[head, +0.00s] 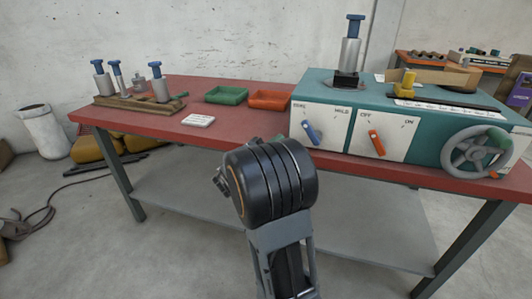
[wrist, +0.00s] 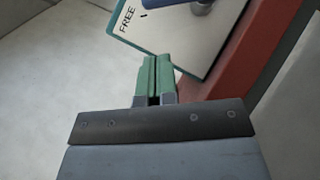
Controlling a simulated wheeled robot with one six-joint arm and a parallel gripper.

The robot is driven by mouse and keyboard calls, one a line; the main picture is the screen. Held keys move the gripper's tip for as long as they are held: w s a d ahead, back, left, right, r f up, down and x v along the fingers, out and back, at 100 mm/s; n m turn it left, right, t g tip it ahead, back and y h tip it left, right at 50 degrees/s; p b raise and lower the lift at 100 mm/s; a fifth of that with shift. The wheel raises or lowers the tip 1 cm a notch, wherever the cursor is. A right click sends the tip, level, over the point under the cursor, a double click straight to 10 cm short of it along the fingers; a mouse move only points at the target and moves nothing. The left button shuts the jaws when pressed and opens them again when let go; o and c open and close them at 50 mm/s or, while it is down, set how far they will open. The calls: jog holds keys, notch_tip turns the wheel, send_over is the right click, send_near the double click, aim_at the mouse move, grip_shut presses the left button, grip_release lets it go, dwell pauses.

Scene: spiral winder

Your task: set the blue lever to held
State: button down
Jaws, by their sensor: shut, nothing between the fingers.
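The blue lever (head: 311,132) is on a white panel at the left of the teal machine's front. The panel carries a FREE label at its upper left and a HELD label at its upper right. The lever's upper end leans left, toward FREE. In the wrist view only part of the blue lever (wrist: 201,6) shows, at the top edge, right of the FREE label. My gripper (wrist: 156,62) has green fingers that are shut and empty, just short of the panel's lower edge in that picture. In the head view my black wrist hides most of the gripper.
An orange lever (head: 377,144) on its own OFF/ON panel sits right of the blue one. A handwheel (head: 476,152) stands farther right. Green (head: 227,95) and orange (head: 270,100) trays and a white card (head: 198,120) lie on the red table (head: 170,130) left of the machine.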

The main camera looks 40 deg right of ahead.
aim_at(303, 126)
jog(key=shift+s+d+r+b, duration=0.3)
jog(key=shift+s+d+r, duration=1.2)
jog(key=shift+d, duration=0.15)
jog(key=shift+d, duration=0.1)
